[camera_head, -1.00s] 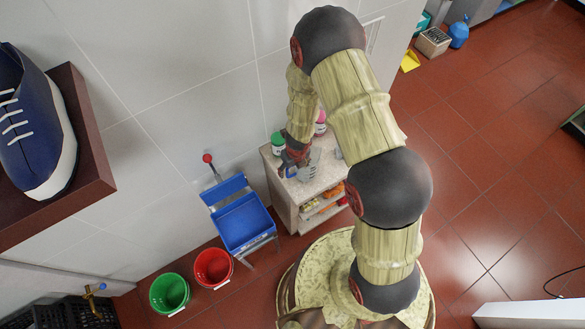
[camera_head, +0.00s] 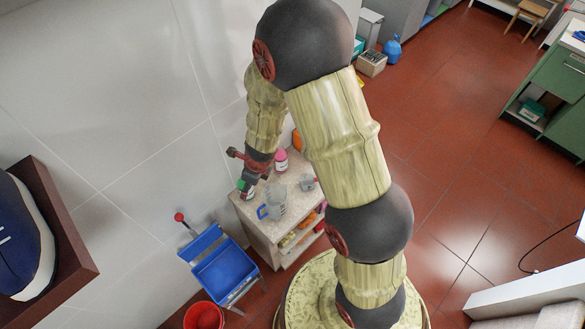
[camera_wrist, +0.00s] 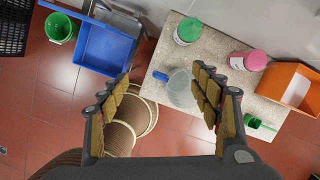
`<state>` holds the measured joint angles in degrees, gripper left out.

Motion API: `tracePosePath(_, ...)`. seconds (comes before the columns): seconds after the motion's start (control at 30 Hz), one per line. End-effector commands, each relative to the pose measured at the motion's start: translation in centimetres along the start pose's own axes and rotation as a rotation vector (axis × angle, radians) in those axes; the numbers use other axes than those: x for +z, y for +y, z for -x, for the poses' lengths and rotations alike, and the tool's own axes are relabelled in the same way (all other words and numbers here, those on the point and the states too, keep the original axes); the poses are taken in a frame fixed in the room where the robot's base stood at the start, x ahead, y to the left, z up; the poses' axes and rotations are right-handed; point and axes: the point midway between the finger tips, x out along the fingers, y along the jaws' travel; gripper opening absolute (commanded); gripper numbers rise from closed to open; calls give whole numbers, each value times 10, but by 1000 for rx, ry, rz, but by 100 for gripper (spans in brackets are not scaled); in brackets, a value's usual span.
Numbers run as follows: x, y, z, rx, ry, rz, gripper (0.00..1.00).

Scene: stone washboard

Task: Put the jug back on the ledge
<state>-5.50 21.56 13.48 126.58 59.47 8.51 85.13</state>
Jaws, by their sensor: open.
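The jug (camera_head: 276,203) is clear with a blue handle. It stands on the pale speckled stone top (camera_head: 299,207) of a small cabinet, apart from my gripper. The wrist view also shows the jug (camera_wrist: 181,90) on the stone top (camera_wrist: 222,42), beyond my fingers and partly behind the right one. My gripper (camera_wrist: 160,75) is open and empty, its fingers wide apart. In the head view my gripper (camera_head: 249,172) hangs above the left back corner of the top, overlapping the green-lidded jar. I cannot tell which surface is the ledge.
A blue mop bucket (camera_head: 226,270) and a red bucket (camera_head: 204,316) stand on the floor nearby. The wall rises behind the cabinet.

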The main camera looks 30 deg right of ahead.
Motion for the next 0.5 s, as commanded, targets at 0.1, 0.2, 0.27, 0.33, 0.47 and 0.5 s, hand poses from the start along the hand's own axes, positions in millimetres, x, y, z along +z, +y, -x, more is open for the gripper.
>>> tracePosePath(0.1, 29, 1, 63, -8, -87, 292, 64)
tracePosePath(0.2, 41, 7, 110, -24, -134, 541, 64)
tracePosePath(0.27, 44, 11, 138, -41, -154, 691, 64)
tracePosePath(0.33, 44, 16, 170, -64, -169, 865, 64)
tracePosePath(0.47, 35, 28, 226, -115, -169, 1185, 64)
tracePosePath(0.5, 30, 31, 242, -132, -161, 1283, 64)
